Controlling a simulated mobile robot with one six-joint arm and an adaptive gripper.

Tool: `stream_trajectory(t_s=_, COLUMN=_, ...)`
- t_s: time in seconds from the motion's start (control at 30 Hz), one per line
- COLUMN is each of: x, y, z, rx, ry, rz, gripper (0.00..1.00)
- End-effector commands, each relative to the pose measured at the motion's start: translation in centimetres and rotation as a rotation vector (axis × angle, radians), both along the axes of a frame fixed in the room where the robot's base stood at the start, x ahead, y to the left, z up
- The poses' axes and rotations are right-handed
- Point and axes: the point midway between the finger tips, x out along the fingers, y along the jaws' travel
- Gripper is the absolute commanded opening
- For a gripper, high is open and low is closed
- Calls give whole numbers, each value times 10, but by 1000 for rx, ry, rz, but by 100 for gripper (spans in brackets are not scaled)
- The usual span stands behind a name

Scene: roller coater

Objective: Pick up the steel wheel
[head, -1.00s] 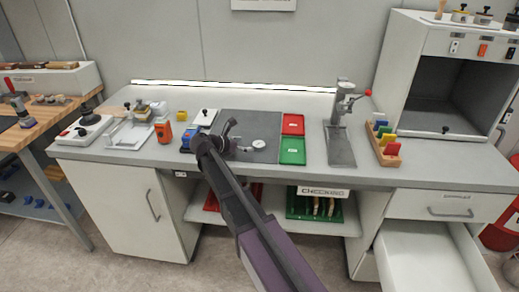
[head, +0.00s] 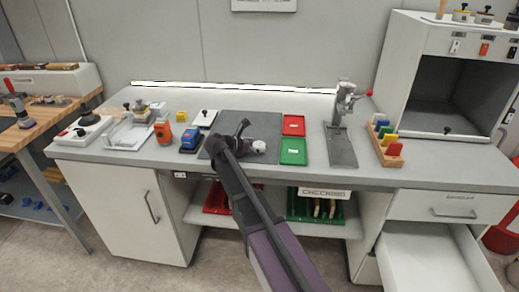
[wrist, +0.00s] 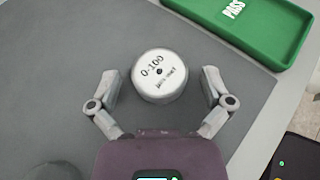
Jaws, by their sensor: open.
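The steel wheel (wrist: 159,76) is a short, pale round disc with "0-100" and smaller writing on its top face. It lies on the grey mat (wrist: 60,50). In the head view the wheel (head: 259,147) is small and sits just right of my gripper's end. My gripper (wrist: 161,82) is open, with one finger on each side of the wheel. Small gaps show between the fingers and the wheel's sides, so they look apart from it. The fingers are hard to make out in the head view (head: 246,140).
A green tray (wrist: 262,20) marked PASS lies to the right of the wheel, with a red tray (head: 293,125) behind it. A blue device (head: 190,140) stands left of the mat. A lever stand (head: 340,130) is further right. The mat behind the wheel is clear.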

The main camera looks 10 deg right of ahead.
Motion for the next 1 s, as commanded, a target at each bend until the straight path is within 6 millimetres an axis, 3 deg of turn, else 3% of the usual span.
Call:
stream_trajectory(t_s=0.6, x=1, y=-3, z=-1, rx=0, ry=0, rz=0, gripper=100)
stream_trajectory(t_s=0.67, x=1, y=-3, z=-1, rx=0, ry=0, rz=0, gripper=85)
stream_trajectory(t_s=0.8, x=1, y=-3, z=-1, rx=0, ry=0, rz=0, gripper=44)
stream_trajectory(t_s=0.9, x=1, y=-3, z=-1, rx=0, ry=0, rz=0, gripper=18)
stream_trajectory(t_s=1.0, x=1, y=-3, z=-1, rx=0, ry=-1, rz=0, gripper=18)
